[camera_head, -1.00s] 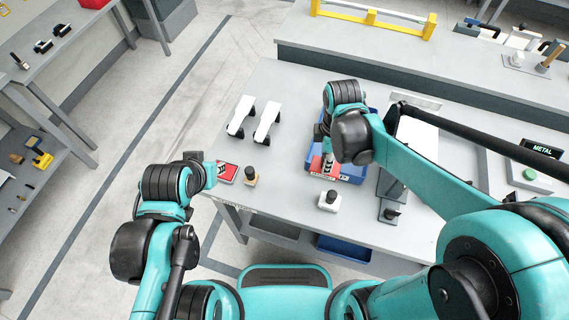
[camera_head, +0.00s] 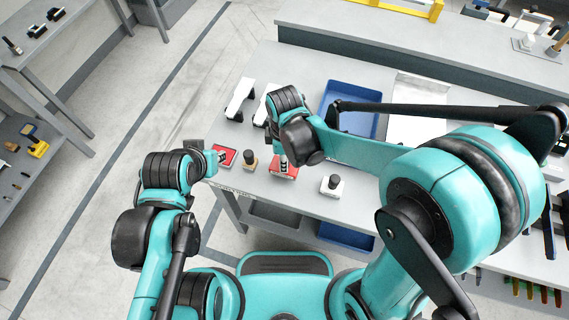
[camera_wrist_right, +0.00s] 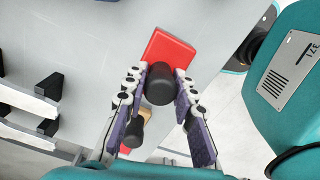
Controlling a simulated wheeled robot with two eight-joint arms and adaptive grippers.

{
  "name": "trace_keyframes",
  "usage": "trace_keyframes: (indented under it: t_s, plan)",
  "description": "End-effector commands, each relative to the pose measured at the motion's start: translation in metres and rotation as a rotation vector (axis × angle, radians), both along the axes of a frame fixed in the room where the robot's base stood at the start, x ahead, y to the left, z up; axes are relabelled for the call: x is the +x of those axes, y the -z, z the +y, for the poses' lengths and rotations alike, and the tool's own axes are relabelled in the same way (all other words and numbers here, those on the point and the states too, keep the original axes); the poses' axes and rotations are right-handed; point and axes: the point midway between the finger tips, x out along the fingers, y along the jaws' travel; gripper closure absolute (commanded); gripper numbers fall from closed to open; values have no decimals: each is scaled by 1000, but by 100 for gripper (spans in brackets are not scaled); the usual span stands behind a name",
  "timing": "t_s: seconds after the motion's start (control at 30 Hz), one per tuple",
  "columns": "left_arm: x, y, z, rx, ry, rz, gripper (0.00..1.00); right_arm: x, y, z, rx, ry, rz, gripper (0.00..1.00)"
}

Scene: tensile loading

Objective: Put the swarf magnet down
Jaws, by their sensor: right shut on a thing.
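The swarf magnet (camera_head: 285,171) is a red block with a black knob. My right gripper (camera_head: 283,158) is shut on it near the table's front edge. In the right wrist view the red block (camera_wrist_right: 168,48) shows beyond the fingertips, with the black knob (camera_wrist_right: 160,84) between the fingers. I cannot tell whether the block touches the table. My left gripper (camera_head: 217,157) is at the table's left edge, beside a flat red piece (camera_head: 227,154); its fingers are too small to read.
A wood-based piece with a black knob (camera_head: 249,160) stands left of the magnet, and a white-based one (camera_head: 332,186) to its right. White bars on black feet (camera_head: 240,96) stand behind. A blue tray (camera_head: 350,94) is at the back, partly hidden by my right arm.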

Motion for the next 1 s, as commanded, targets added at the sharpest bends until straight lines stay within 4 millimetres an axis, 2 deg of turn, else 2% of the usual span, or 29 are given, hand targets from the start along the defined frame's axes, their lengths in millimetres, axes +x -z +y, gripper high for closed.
trace_keyframes:
  t_s: [0.03,0.1,0.47,0.5,0.57,0.87,1.0]
  plan:
    - [0,8,0,0,0,0,74,0,12,0,0,0,0,100]
    - [0,10,0,0,0,0,74,0,19,0,0,0,0,100]
    - [0,12,0,0,0,0,74,0,22,0,0,0,0,100]
    - [0,12,0,0,0,0,74,0,22,0,0,0,0,69]
    - [0,11,0,0,0,0,74,0,21,0,0,0,0,53]
    - [0,10,0,0,0,0,74,0,20,0,0,0,0,53]
    - [0,4,0,0,0,0,74,0,9,-1,0,0,0,53]
